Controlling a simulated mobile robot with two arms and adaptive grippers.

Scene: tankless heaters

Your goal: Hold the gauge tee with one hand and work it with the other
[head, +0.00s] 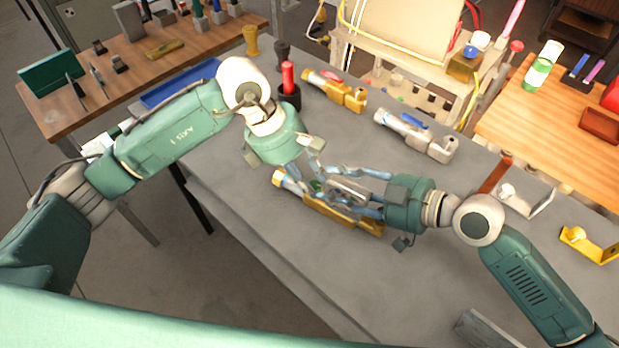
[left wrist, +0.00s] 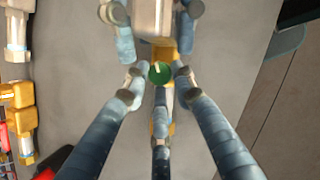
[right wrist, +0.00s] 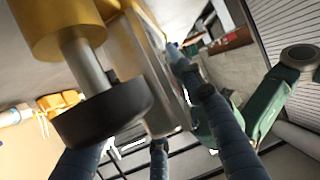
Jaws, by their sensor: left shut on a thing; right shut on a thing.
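The gauge tee, a brass body (head: 345,218) with a pale end (head: 284,179), is at the middle of the grey bench, partly hidden by both grippers. I cannot tell whether it touches the bench. In the left wrist view its small green knob (left wrist: 160,72) sits between the fingers of my left gripper (left wrist: 158,76), which is shut on it. My right gripper (head: 348,194) comes from the right and is shut on the tee's body; its grey block (left wrist: 153,18) shows between those fingertips. The right wrist view shows brass and a black disc (right wrist: 103,112) close up.
Behind stand a brass fitting with a red part (head: 338,91) and a silver fitting with a blue handle (head: 418,134). A red-topped black holder (head: 289,85) is near my left wrist. A yellow bracket (head: 590,244) lies far right. The front of the grey bench (head: 250,225) is clear.

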